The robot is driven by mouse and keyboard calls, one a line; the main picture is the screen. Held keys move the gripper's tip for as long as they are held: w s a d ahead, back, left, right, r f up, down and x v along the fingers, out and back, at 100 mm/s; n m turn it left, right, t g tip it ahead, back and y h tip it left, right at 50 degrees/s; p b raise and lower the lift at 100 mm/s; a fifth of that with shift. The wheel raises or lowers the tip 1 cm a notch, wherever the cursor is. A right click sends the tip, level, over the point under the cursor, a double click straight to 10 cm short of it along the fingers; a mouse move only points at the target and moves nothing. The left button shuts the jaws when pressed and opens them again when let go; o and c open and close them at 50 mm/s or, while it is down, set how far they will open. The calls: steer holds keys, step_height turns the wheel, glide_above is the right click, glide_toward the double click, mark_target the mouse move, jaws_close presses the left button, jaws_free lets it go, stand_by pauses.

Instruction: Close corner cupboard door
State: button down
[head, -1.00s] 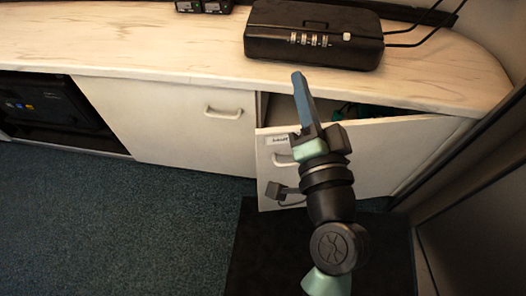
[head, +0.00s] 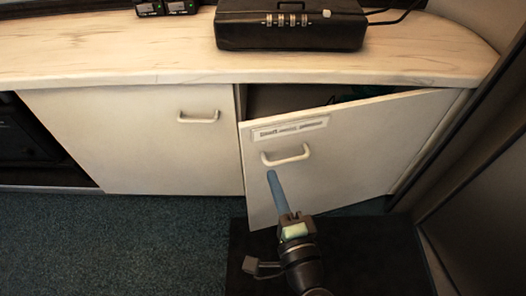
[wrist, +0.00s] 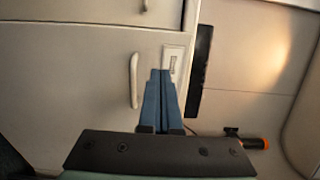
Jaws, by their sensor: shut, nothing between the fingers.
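The corner cupboard door (head: 350,150) is white, with a label strip (head: 290,128) and a pale bar handle (head: 286,155). It stands ajar. Its left edge is swung out from the counter, and a dark gap shows above it. My gripper (head: 271,174) has its blue fingers together and empty. Its tips are just below the handle's left end in the head view; contact with the door cannot be told. In the wrist view the fingers (wrist: 160,72) lie between the handle (wrist: 134,80) and the label (wrist: 172,62). The cupboard's inside is mostly hidden.
The neighbouring cupboard door (head: 140,140) on the left is flush. A black box with dials (head: 290,28) stands on the marbled counter (head: 150,58). A dark wall panel (head: 480,130) borders the right side. A black mat (head: 375,255) lies on the floor below.

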mark_target(260, 142)
steer(key=x, duration=0.8)
steer(key=shift+w+a, duration=0.1)
steer(key=shift+w, duration=0.05)
